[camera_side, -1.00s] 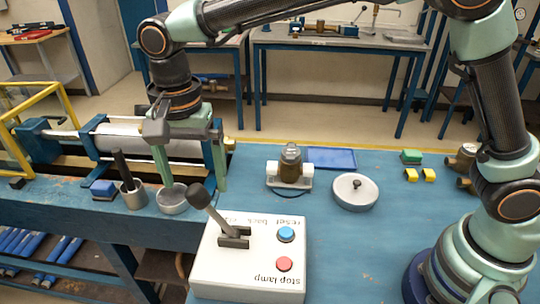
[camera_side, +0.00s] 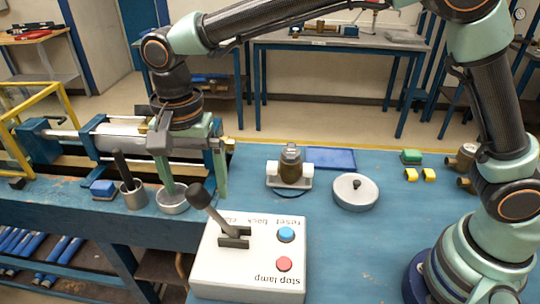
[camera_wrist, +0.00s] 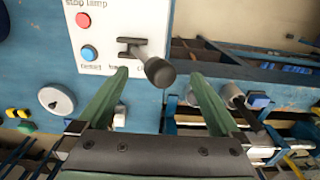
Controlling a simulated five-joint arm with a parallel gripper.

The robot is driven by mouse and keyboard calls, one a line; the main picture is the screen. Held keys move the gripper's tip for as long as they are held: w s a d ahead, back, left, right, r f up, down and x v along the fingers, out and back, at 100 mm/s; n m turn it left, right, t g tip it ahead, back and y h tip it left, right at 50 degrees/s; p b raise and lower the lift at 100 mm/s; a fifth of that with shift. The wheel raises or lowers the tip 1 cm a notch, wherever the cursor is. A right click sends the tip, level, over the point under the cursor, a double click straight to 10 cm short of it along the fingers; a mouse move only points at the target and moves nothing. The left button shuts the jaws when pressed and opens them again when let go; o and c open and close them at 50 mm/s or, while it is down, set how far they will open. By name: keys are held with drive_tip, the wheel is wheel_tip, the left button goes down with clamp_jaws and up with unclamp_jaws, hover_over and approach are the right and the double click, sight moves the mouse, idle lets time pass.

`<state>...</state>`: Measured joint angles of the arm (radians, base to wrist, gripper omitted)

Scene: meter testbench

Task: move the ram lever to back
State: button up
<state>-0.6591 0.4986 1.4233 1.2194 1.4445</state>
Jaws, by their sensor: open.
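The ram lever (camera_side: 217,220) stands in a dark slotted plate on the white control box (camera_side: 265,262). It tilts toward the picture's left and ends in a black knob (camera_side: 199,195). The upside-down labels read "reset", "back" and a third word partly hidden by the lever. My gripper (camera_side: 197,194) is open above the box's far left corner, fingers pointing down. In the wrist view the knob (camera_wrist: 160,72) appears between the tips of my gripper (camera_wrist: 160,76), with space on both sides. I cannot tell whether the tips reach the knob's height.
A blue button (camera_side: 286,234) and a red button (camera_side: 284,264) sit right of the lever. A grey cup (camera_side: 172,204) and a pot with a dark handle (camera_side: 133,197) stand close on the left.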

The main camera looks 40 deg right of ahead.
drive_tip(key=shift+f, duration=0.55)
idle(0.4)
drive_tip(key=c, duration=1.5)
